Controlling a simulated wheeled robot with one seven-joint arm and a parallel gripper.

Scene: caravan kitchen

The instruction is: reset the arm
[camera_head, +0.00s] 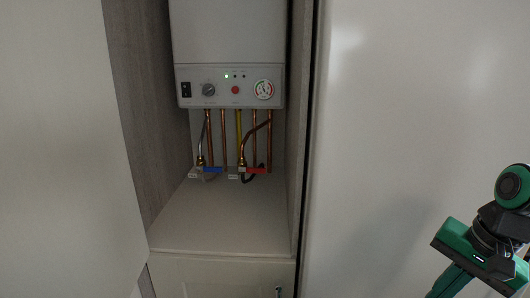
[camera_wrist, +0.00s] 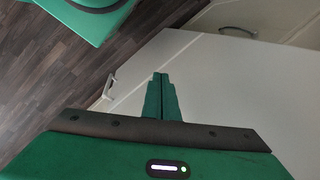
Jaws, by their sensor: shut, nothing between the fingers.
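My arm shows at the right edge of the head view, its green and black wrist in front of a pale panel. My gripper (camera_wrist: 160,78) shows in the wrist view, with its two green fingers together and nothing between them. In the head view the fingertips are cut off or hidden at the lower right. The gripper is apart from the boiler and touches nothing that I can see.
A grey boiler (camera_head: 229,50) hangs in an open alcove, with copper pipes and a blue valve (camera_head: 212,170) and red valve (camera_head: 256,171) below. A pale door (camera_head: 65,150) stands at the left. The wrist view shows white cabinet fronts with a handle (camera_wrist: 109,88) and dark wood floor (camera_wrist: 60,60).

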